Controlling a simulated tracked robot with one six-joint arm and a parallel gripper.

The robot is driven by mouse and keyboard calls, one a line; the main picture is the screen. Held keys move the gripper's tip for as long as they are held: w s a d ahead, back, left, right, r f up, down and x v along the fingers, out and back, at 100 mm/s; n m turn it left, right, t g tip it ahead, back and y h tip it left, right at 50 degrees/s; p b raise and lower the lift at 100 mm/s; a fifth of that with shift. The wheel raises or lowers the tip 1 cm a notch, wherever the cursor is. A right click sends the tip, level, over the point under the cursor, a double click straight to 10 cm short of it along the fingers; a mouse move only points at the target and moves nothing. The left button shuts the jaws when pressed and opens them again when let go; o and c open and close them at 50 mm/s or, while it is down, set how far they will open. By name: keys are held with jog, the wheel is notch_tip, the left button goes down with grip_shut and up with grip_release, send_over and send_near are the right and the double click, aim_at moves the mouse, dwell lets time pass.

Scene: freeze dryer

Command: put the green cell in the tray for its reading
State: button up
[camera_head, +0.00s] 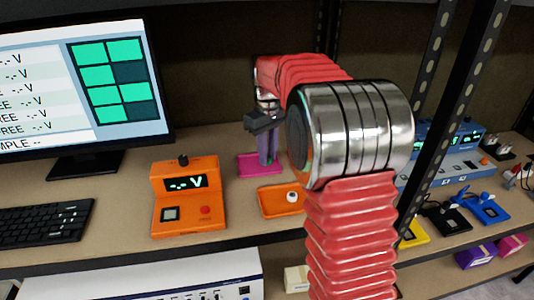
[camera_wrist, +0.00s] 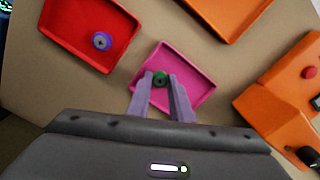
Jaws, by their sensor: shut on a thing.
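The green cell (camera_wrist: 160,79) is between the fingertips of my gripper (camera_wrist: 161,77) in the wrist view. My gripper is shut on it, with a purple finger on each side. The cell and fingertips are over the pink tray (camera_wrist: 172,56). I cannot tell whether the cell touches the tray's floor. In the head view the purple fingers of my gripper (camera_head: 268,158) point down at the pink tray (camera_head: 247,166). The cell is hard to make out there, and my arm hides part of the area to the right.
A red tray (camera_wrist: 72,18) with a purple-rimmed cell (camera_wrist: 102,41) lies beside the pink tray. An orange tray (camera_head: 268,208) holds a white item (camera_head: 292,196). An orange voltage meter (camera_head: 188,208) reading "-.- V", a monitor (camera_head: 85,75) and a keyboard (camera_head: 40,222) stand left. A dark shelf post (camera_head: 450,110) rises right.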

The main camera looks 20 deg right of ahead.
jog(key=o, duration=0.5)
notch_tip(320, 180, up, 12)
jog(key=shift+r, duration=0.1)
dwell(0.5)
dwell(0.6)
notch_tip(320, 180, down, 6)
jog(key=s+m, duration=0.2)
jog(key=m, duration=0.1)
jog(key=shift+s+a+f+m+t, duration=0.1)
jog(key=shift+s+a+f+t, duration=0.65)
jog(key=shift+s+a, duration=2.5)
jog(key=shift+s+a+f+m+t, duration=0.2)
jog(key=shift+s+a+t, duration=0.75)
jog(key=shift+s, duration=4.8)
jog(key=shift+s+a+f+t, duration=0.65)
jog(key=shift+s+a+t, duration=0.85)
jog(key=shift+s, duration=3)
